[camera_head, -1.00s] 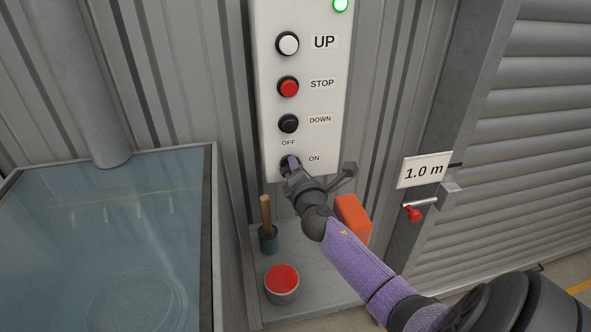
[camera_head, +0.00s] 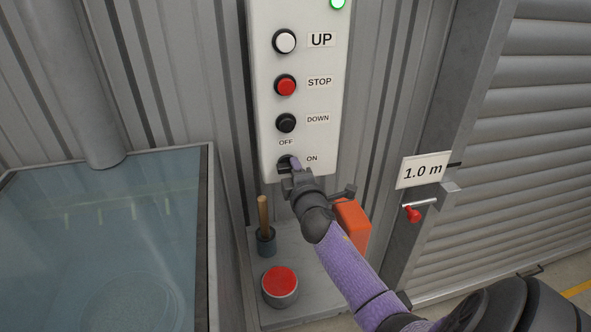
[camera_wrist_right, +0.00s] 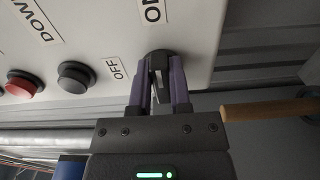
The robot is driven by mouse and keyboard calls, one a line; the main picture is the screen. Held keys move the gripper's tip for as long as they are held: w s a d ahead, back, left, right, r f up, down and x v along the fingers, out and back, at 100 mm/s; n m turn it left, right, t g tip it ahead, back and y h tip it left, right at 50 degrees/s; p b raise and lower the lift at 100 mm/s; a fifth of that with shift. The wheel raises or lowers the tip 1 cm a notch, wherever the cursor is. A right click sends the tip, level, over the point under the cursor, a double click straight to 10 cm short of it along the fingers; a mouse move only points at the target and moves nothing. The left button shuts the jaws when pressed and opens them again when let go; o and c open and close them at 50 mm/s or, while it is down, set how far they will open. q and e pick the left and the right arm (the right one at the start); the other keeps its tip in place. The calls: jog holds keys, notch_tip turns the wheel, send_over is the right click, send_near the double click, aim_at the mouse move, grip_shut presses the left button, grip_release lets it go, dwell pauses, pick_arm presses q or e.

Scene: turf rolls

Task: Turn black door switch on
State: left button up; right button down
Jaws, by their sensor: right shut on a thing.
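The black door switch (camera_head: 284,162) is at the bottom of the white control panel (camera_head: 328,62), with the OFF label above it and the ON label to its right. It also shows in the right wrist view (camera_wrist_right: 158,58), between the fingers. My right gripper (camera_head: 293,166) is at the switch, its purple fingers shut on the switch's knob. In the right wrist view the gripper (camera_wrist_right: 159,88) has one finger on each side of the knob, which has a pale line. The fingers partly hide the switch in the head view. My left gripper is not in view.
Above the switch are black DOWN (camera_head: 287,123), red STOP (camera_head: 286,85) and white UP (camera_head: 285,41) buttons. A green lamp (camera_head: 338,3) glows on top. Below stand a wooden-handled tool (camera_head: 264,222), a red-topped can (camera_head: 280,286) and an orange block (camera_head: 351,224). A glass-topped tank (camera_head: 100,240) is left, a shutter (camera_head: 510,170) right.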

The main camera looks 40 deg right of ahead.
jog(key=shift+f, duration=0.1)
dwell(0.3)
jog(key=c, duration=0.6)
grip_release()
jog(key=shift+o, duration=0.2)
jog(key=shift+s+a, duration=0.1)
jog(key=p+v, duration=0.1)
jog(key=v, duration=0.8)
jog(key=shift+s, duration=0.3)
jog(key=shift+a, duration=0.15)
